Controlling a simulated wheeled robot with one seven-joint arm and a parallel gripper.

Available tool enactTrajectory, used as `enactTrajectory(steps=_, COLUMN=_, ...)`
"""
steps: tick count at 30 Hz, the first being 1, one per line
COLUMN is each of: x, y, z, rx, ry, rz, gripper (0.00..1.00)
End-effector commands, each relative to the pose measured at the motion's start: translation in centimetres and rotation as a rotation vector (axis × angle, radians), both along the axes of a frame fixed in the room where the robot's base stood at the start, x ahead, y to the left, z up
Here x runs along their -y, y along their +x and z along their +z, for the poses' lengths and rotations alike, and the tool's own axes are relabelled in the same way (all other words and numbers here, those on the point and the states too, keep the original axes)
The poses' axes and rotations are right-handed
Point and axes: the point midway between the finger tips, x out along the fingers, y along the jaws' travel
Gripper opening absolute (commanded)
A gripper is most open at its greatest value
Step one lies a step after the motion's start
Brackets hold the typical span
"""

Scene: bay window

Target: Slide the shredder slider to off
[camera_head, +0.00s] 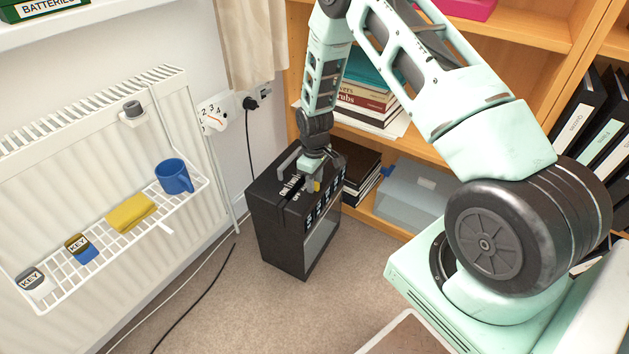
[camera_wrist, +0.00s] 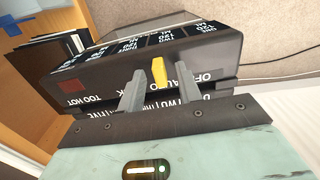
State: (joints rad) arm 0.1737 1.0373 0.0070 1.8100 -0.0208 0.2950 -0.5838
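The black shredder (camera_head: 277,237) stands on the carpet, with white lettering on its top. Its yellow slider (camera_wrist: 159,72) stands up from the top face, beside the printed words OFF and AUTO in the wrist view. It also shows as a small yellow spot in the head view (camera_head: 316,186). My gripper (camera_head: 306,178) is low over the shredder's top. In the wrist view, its two grey fingers (camera_wrist: 160,80) are open on either side of the slider, with a gap on each side. The fingers partly hide the lettering and the slider's track.
A white radiator with a wire shelf (camera_head: 100,249) is at the left, holding a blue mug (camera_head: 174,176), a yellow cloth (camera_head: 130,212) and key tags. Cables cross the carpet.

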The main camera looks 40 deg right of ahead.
Motion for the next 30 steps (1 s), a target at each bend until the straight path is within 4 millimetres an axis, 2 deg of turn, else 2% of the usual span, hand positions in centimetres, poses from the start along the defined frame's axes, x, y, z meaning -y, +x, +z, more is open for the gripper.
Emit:
enactTrajectory(steps=5, x=0.0, y=0.0, z=0.0, rx=0.000, ry=0.000, rz=0.000, gripper=0.35)
enactTrajectory(steps=9, x=0.0, y=0.0, z=0.0, rx=0.001, ry=0.000, rz=0.000, gripper=0.00)
enactTrajectory(steps=15, x=-0.4, y=-0.2, z=0.2, rx=0.000, ry=0.000, rz=0.002, gripper=0.00)
enactTrajectory(steps=21, x=-3.7, y=-1.6, z=0.5, rx=-0.001, ry=0.000, rz=0.006, gripper=0.00)
enactTrajectory(steps=24, x=-4.7, y=-2.2, z=0.3, rx=-0.001, ry=0.000, rz=0.004, gripper=0.00)
enactTrajectory(steps=30, x=-5.0, y=-2.2, z=0.1, rx=0.001, ry=0.000, rz=0.001, gripper=0.00)
